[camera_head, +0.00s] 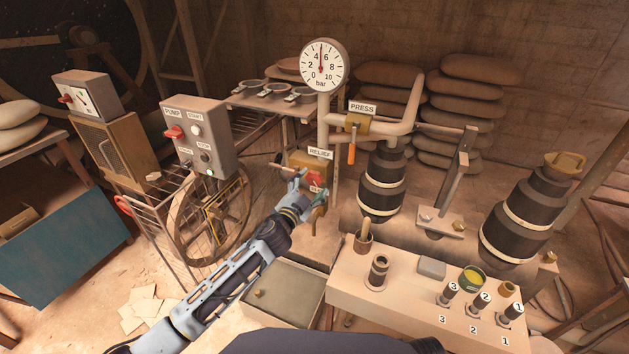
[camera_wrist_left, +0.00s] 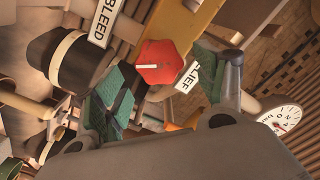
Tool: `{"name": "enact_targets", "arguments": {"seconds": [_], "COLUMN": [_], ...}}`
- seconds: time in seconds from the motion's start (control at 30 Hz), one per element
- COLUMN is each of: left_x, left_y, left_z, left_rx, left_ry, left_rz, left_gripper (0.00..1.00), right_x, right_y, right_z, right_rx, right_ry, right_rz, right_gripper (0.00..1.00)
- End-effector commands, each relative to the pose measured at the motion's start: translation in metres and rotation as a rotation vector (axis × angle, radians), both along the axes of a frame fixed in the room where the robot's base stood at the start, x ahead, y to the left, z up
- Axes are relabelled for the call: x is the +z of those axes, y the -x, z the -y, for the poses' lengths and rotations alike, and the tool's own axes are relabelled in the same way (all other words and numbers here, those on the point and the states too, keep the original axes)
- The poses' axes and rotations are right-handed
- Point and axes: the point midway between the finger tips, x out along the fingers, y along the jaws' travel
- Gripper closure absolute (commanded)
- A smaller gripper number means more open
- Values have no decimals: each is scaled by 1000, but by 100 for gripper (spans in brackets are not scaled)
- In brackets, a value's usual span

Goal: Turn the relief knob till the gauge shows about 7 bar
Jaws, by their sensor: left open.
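The relief knob (camera_head: 316,180) is red and sits on a yellow-brown valve block below the RELIEF label (camera_head: 319,153). In the left wrist view the red, many-sided knob (camera_wrist_left: 160,62) shows between and beyond the two green-padded fingers. My left gripper (camera_head: 308,191) is open close to the knob; it also shows in the wrist view (camera_wrist_left: 165,88). I see no clear contact with the knob. The round white gauge (camera_head: 321,66) stands above on the pipe, its red needle pointing nearly straight up, about 5 bar. My right gripper is not in view.
A grey pump panel (camera_head: 195,138) stands left of the valve, above a spoked wheel. The PRESS valve with its orange handle (camera_head: 351,154) is to the right. A bench (camera_head: 400,320) with numbered posts is at the front right. In the wrist view a BLEED label (camera_wrist_left: 105,22) lies near the knob.

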Motion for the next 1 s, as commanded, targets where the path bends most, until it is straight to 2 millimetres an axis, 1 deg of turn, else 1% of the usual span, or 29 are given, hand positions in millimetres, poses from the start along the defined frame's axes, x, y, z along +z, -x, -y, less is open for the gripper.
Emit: {"name": "enact_targets", "arguments": {"seconds": [0.23, 0.4, 0.6, 0.9, 1.0], "left_x": [0, 0, 0, 0, 0], "left_y": [-18, -28, -32, -33, -33], "left_z": [7, 10, 12, 12, 12], "left_rx": [0, -1, -1, 0, 0], "left_ry": [1, 0, 0, 0, 0], "left_rz": [1, 1, 1, 0, 0], "left_gripper": [28, 28, 28, 28, 41], "right_x": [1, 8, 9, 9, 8], "right_y": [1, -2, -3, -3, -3], "right_z": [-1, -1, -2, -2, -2], "right_rx": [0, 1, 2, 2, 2], "right_ry": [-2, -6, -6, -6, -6], "right_rz": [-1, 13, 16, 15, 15], "right_gripper": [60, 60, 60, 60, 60]}}
